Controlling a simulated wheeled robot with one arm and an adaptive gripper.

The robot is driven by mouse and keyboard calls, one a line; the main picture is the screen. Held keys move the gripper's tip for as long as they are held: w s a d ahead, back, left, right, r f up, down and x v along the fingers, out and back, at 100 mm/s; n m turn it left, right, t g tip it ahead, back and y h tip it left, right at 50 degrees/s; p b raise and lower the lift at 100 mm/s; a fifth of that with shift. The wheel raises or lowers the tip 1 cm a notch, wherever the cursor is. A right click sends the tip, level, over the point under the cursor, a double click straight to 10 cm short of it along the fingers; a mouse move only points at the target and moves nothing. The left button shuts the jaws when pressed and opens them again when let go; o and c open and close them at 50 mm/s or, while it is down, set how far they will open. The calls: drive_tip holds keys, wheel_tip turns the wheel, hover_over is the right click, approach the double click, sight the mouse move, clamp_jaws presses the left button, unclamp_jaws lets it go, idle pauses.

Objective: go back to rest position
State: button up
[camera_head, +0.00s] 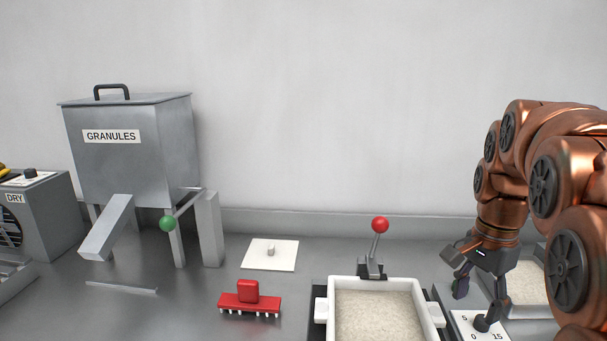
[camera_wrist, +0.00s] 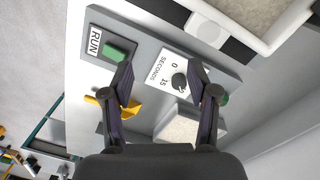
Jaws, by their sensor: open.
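My gripper (camera_head: 479,303) is at the right of the head view, pointing down with its fingers apart and nothing between them. It hangs by a white dial plate (camera_head: 464,320) marked with numbers and bearing a black knob (camera_head: 483,322). In the wrist view my open gripper (camera_wrist: 162,76) has the knob (camera_wrist: 179,82) and the "SECONDS" plate (camera_wrist: 167,64) between and beyond its fingers. I cannot tell whether a finger touches the knob. A green button (camera_wrist: 121,50) beside the "RUN" label (camera_wrist: 95,42) lies past the left finger.
A white tray of granules (camera_head: 334,285) stands left of my gripper, with a red-ball lever (camera_head: 380,225) behind it. A red brush-like tool (camera_head: 249,303), a white plate (camera_head: 270,262) and the GRANULES hopper (camera_head: 150,160) stand farther left. The space above the counter's middle is clear.

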drive_tip(key=s+a+f+n+p, duration=0.1)
drive_tip(key=s+a+n+p, duration=0.1)
drive_tip(key=s+a+n, duration=0.2)
drive_tip(key=s+a+f+n+p, duration=0.2)
drive_tip(key=s+a+n, duration=0.2)
drive_tip(key=s, duration=0.7)
drive_tip(key=s+a+f+n+g+p, duration=0.1)
drive_tip(key=s+a+f+n+p, duration=0.1)
drive_tip(key=s+n, duration=0.3)
drive_tip(key=s+a+p, duration=0.1)
drive_tip(key=s, duration=0.2)
drive_tip(key=shift+a, duration=0.4)
